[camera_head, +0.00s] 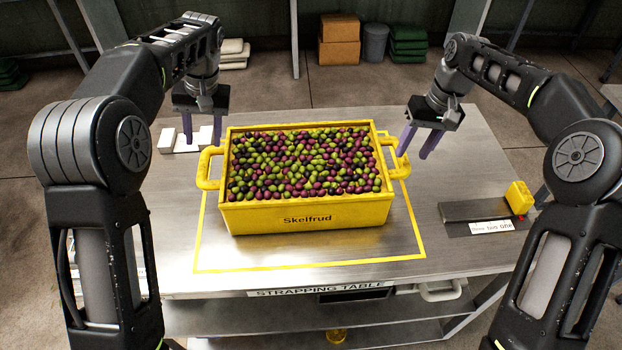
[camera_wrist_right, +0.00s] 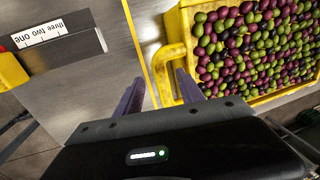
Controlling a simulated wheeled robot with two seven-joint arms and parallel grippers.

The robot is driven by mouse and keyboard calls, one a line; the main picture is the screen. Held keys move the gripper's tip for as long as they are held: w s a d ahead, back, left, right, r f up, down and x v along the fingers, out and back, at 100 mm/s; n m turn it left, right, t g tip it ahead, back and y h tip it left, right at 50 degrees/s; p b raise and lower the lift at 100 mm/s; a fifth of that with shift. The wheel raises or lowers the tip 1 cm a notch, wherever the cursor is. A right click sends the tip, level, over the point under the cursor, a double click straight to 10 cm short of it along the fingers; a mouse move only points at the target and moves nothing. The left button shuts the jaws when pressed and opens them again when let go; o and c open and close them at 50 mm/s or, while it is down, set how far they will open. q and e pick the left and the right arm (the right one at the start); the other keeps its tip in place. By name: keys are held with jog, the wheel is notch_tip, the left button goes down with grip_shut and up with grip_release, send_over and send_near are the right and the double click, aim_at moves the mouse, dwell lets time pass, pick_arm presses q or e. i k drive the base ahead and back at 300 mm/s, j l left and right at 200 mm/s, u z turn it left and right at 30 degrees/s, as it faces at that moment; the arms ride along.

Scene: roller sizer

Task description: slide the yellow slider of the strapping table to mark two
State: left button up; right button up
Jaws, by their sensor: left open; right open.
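The strapping table (camera_head: 465,155) has a dark slider track (camera_head: 470,210) on its right side. The yellow slider (camera_head: 519,196) stands at the track's right end, beside the "one" end of the label (camera_head: 491,227) reading "three two one". In the right wrist view, the yellow slider (camera_wrist_right: 12,70) is partly cut off at the left edge. My right gripper (camera_head: 418,148) is open and empty, by the crate's right handle, left of and behind the track. Whether it touches the handle, I cannot tell. My left gripper (camera_head: 202,132) is open behind the crate's left handle.
A yellow crate (camera_head: 306,217) full of olives stands mid-table inside a yellow outline. White blocks (camera_head: 186,143) lie at the back left. A red spot (camera_head: 521,217) shows by the slider. The tabletop between crate and track is clear.

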aim_at(519, 197)
jog(key=k, duration=1)
